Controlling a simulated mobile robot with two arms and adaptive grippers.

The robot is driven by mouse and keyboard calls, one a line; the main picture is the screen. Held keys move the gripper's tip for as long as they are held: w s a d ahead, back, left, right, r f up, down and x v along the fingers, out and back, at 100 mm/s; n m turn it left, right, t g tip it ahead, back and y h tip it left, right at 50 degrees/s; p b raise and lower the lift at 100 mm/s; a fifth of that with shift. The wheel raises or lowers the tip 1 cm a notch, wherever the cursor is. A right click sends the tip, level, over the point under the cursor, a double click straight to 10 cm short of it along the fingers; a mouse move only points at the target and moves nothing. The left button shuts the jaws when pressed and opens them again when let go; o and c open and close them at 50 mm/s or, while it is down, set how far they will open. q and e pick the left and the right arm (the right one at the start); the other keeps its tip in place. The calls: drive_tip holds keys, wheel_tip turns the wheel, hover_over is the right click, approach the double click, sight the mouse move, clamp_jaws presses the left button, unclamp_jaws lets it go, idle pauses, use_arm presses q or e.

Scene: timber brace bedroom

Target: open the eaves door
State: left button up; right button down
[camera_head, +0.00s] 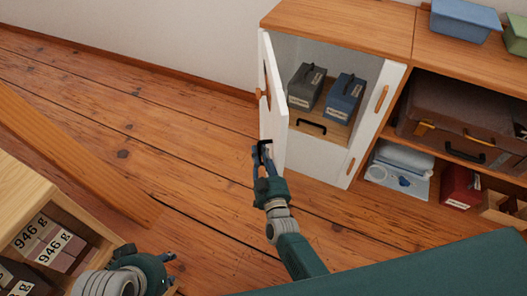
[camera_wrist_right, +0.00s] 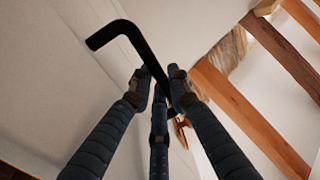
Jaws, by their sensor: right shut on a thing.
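The white eaves door (camera_head: 274,85) stands swung out from the front of a low built-in cupboard, with the space behind it exposed. Its black bar handle (camera_wrist_right: 145,55) is bent at the end and sits on the white door face. My right gripper (camera_head: 262,158) is at the door's near edge and shut on this handle; in the wrist view its fingers (camera_wrist_right: 160,82) close around the bar. My left gripper (camera_head: 168,268) is low at the left, away from the door, and its fingers are too small to judge.
Inside the cupboard are a grey box (camera_head: 306,86), a blue box (camera_head: 344,97) and a wooden front with a black handle (camera_head: 311,127). Shelves with a brown suitcase (camera_head: 455,115) stand right. A wooden crate (camera_head: 30,190) is at left. Floorboards (camera_head: 190,130) left of the door are clear.

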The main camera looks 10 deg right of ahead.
drive_tip(key=shift+w+a+r+y, duration=0.15)
drive_tip(key=shift+a+r+y, duration=0.1)
drive_tip(key=shift+a, duration=0.45)
drive_tip(key=shift+w+a+r+y, duration=0.1)
drive_tip(key=shift+a+y, duration=0.15)
drive_tip(key=shift+a, duration=0.4)
drive_tip(key=c, duration=1.8)
unclamp_jaws()
drive_tip(key=shift+o, duration=0.4)
drive_tip(key=s+d+h, duration=0.1)
drive_tip(key=s+d, duration=0.2)
drive_tip(key=s, duration=0.9)
drive_tip(key=shift+s+f, duration=0.3)
drive_tip(key=shift+f, duration=0.15)
